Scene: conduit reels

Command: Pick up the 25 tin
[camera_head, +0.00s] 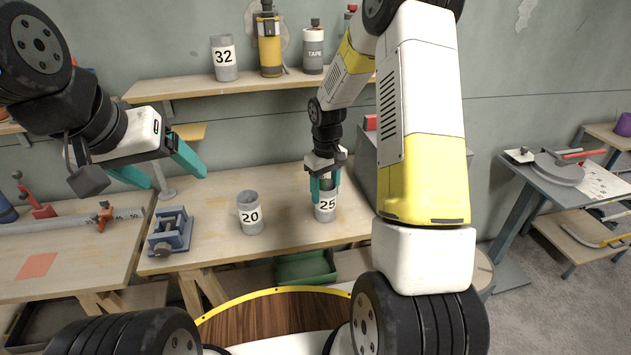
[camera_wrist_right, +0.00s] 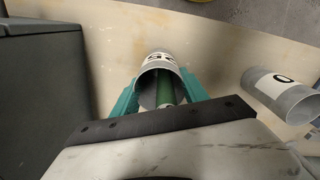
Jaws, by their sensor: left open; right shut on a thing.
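The 25 tin (camera_head: 326,208) is a grey cylinder with a white label, upright on the wooden bench. My right gripper (camera_head: 325,187) comes down on it from above and is shut on its upper part. In the right wrist view, the tin (camera_wrist_right: 160,62) sits between the teal fingers of the right gripper (camera_wrist_right: 158,92), and something green shows inside its mouth. My left gripper (camera_head: 178,172) is open and empty, raised in the air at the left, well away from the tin. I cannot tell whether the tin's base touches the bench.
The 20 tin (camera_head: 250,214) stands left of the 25 tin, with a gap between them. A blue vise (camera_head: 170,232) is further left. A grey box (camera_head: 371,170) stands close on the right. A wall shelf (camera_head: 245,85) holds the 32 tin (camera_head: 224,58) and bottles.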

